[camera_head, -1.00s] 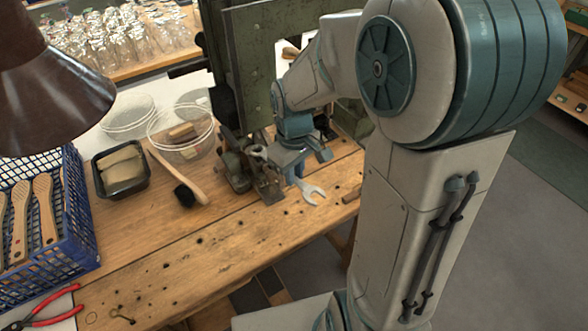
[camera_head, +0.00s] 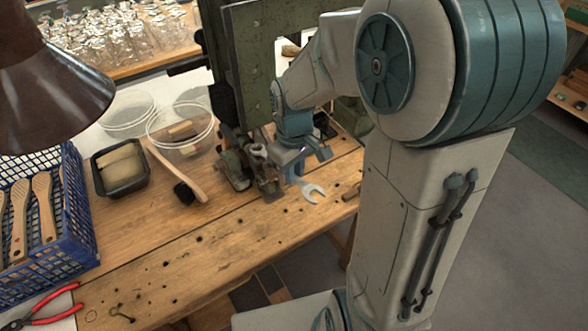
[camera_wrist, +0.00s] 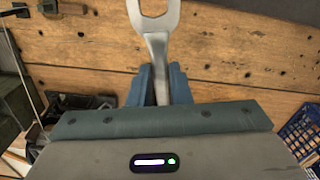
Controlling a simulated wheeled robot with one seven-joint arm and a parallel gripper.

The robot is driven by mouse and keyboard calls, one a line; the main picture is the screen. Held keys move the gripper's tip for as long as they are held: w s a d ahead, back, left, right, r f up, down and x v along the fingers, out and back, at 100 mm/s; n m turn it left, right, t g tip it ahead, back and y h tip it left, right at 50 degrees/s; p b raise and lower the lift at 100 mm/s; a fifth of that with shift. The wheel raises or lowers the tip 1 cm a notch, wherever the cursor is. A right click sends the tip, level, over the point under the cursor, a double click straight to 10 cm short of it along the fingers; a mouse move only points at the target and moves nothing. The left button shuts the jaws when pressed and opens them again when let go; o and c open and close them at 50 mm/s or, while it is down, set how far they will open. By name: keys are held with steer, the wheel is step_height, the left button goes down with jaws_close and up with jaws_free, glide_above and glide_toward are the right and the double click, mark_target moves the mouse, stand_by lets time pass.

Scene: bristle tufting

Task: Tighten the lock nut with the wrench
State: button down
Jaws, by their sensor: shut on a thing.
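My gripper (camera_wrist: 162,82) is shut on a grey metal wrench (camera_wrist: 156,45), with its two blue fingers on either side of the handle. The wrench's open-ended jaw points away from the fingers, over the wooden bench in the wrist view. In the head view, the same jaw (camera_head: 314,191) sticks out below my gripper (camera_head: 293,178), beside the small bench machine (camera_head: 238,165). I cannot make out the lock nut; it is too small or hidden by the machine and my gripper. I cannot tell whether the wrench touches the machine.
The wooden bench (camera_head: 150,255) has a dark-bristled brush (camera_head: 188,190), a black tray (camera_head: 120,170) and clear bowls (camera_head: 180,128) left of the machine. A blue crate (camera_head: 75,215) of brush handles and red pliers (camera_head: 40,308) are at far left. The bench front is mostly clear.

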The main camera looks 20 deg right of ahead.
steer(key=shift+f+b, duration=0.85)
steer(key=shift+f, duration=0.3)
stand_by(1.4)
stand_by(0.4)
steer(key=shift+s+a+m, duration=0.3)
steer(key=shift+a+m, duration=0.3)
steer(key=shift+a, duration=0.05)
steer(key=shift+a, duration=0.1)
